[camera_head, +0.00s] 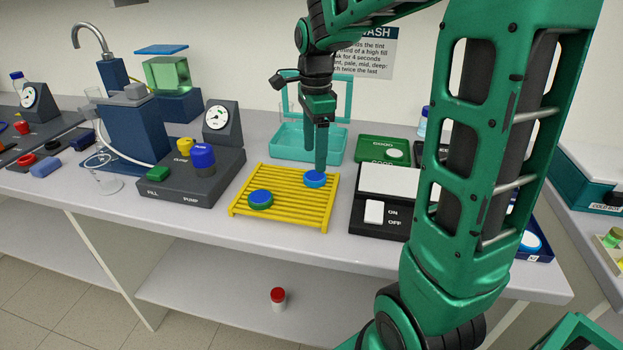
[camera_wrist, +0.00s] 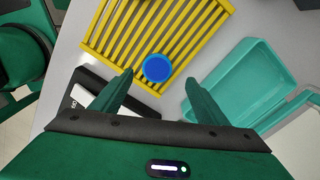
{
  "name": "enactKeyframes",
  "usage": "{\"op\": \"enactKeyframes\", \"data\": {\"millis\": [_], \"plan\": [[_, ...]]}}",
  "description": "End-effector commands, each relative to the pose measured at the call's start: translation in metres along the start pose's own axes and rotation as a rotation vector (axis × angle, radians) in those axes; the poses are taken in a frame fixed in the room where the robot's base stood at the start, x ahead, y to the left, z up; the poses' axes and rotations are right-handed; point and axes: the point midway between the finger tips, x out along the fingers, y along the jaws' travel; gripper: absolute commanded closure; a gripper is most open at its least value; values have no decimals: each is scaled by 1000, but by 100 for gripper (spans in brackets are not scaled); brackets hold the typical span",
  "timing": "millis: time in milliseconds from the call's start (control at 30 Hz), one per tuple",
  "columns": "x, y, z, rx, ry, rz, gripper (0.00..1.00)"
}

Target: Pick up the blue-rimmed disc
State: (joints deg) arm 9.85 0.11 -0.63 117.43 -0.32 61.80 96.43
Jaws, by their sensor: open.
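My gripper (camera_head: 315,157) is open and points down above this disc, with a finger on either side in the wrist view. Its fingers partly cover the disc in the head view. I cannot tell whether a fingertip touches it. A second disc (camera_head: 260,199), blue and green, lies at the rack's left.
A black ON/OFF unit (camera_head: 377,226) stands right of the rack and a dark pump box (camera_head: 190,184) stands left. A teal tray (camera_head: 285,141) and a green GOOD box (camera_head: 384,148) are behind. A red-capped vial (camera_head: 278,298) stands on the lower shelf.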

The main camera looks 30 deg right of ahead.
Motion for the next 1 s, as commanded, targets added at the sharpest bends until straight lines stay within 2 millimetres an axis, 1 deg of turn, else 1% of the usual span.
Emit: {"op": "enactKeyframes", "data": {"millis": [167, 267, 400, 500, 600, 800, 833, 867, 900, 967, 1000], "plan": [[10, 1, 2, -3, 0, 1, 32], [22, 3, 1, -3, 0, 1, 32], [43, 5, 0, -4, 0, 3, 32], [52, 5, 0, -3, 0, 1, 32], [57, 4, 0, -3, 0, 0, 32], [58, 4, 0, -3, 0, -1, 32], [57, 4, 0, -3, 0, -1, 35], [57, 4, 0, -3, 0, -1, 42], [57, 4, 0, -3, 0, -1, 51], [57, 4, 0, -3, 0, -1, 66], [57, 4, 0, -3, 0, -1, 75]]}}
